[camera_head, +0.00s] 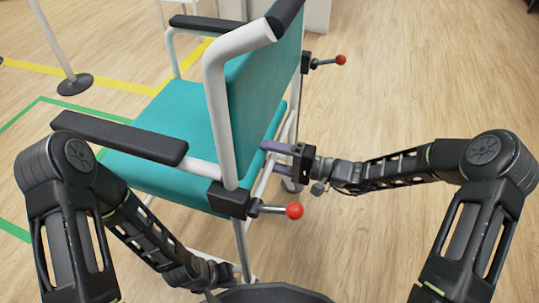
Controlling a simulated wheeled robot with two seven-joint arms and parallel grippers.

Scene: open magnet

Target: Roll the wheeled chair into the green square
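The wheeled chair (183,114) has a teal seat and back, a white tube frame, black armrests and red-knobbed levers. It stands in the centre with its back toward the right. The green square (84,102) is a floor outline at the left; the chair hides part of it, so I cannot tell how far they overlap. My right gripper (274,158) is beside the chair's back frame below the backrest, its purple fingers apart; whether it touches the tubing is unclear. My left gripper (217,283) is low by the near frame, its fingers largely hidden.
A yellow floor line (125,87) runs behind the green outline. A post on a round black base (75,84) stands at the upper left. A white cabinet (317,14) is at the top. The wood floor at the right is clear beyond my arm.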

